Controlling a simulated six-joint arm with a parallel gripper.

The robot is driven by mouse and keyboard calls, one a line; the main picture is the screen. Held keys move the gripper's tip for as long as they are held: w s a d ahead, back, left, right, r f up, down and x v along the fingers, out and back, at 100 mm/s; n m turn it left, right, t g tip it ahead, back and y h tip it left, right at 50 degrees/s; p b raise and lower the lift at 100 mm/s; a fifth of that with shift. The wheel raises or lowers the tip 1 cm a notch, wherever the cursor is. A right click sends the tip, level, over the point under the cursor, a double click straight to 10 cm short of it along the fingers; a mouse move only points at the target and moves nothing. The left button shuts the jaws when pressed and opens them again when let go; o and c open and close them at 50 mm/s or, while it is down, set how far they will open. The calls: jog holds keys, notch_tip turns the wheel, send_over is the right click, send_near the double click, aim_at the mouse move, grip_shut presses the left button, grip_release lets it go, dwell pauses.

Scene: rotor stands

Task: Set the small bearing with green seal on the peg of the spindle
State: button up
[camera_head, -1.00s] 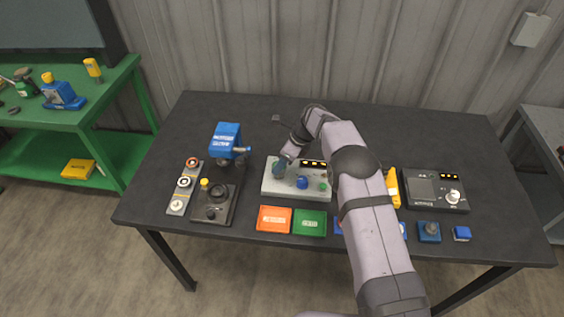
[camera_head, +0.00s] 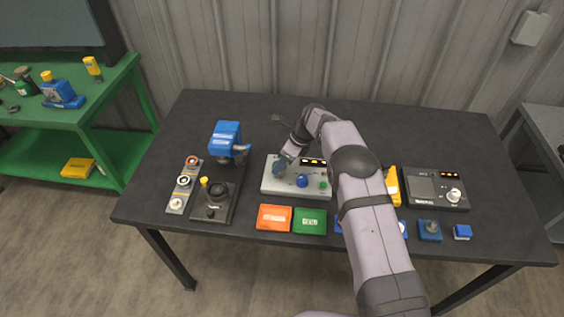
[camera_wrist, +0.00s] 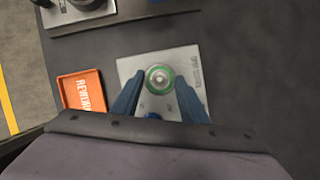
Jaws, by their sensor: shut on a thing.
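My gripper (camera_wrist: 162,78) has blue fingers. In the wrist view they are shut on the small bearing with green seal (camera_wrist: 160,67), a green ring with a pale centre. In the head view, my gripper (camera_head: 279,167) is over the left end of a light grey plate (camera_head: 270,189), which also shows in the wrist view (camera_wrist: 126,69). I cannot tell whether the bearing touches the plate or what is under it. I cannot tell for sure which stand is the spindle. A dark stand (camera_head: 228,206) with a black round part and a yellow knob stands to the left.
A blue knob (camera_head: 302,181) and a green knob (camera_head: 323,185) rise from the grey plate. An orange tray (camera_head: 273,218) and green tray (camera_head: 310,221) lie in front. A strip with several rings (camera_head: 180,193) and a blue device (camera_head: 226,135) are on the left.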

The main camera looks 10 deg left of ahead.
jog(key=shift+f+b, duration=0.65)
jog(key=shift+f, duration=0.05)
dwell(0.8)
dwell(0.3)
jog(key=o, duration=1.7)
jog(key=shift+c, duration=0.2)
jog(key=shift+r, duration=0.1)
notch_tip(320, 180, up, 8)
jog(key=p, duration=0.5)
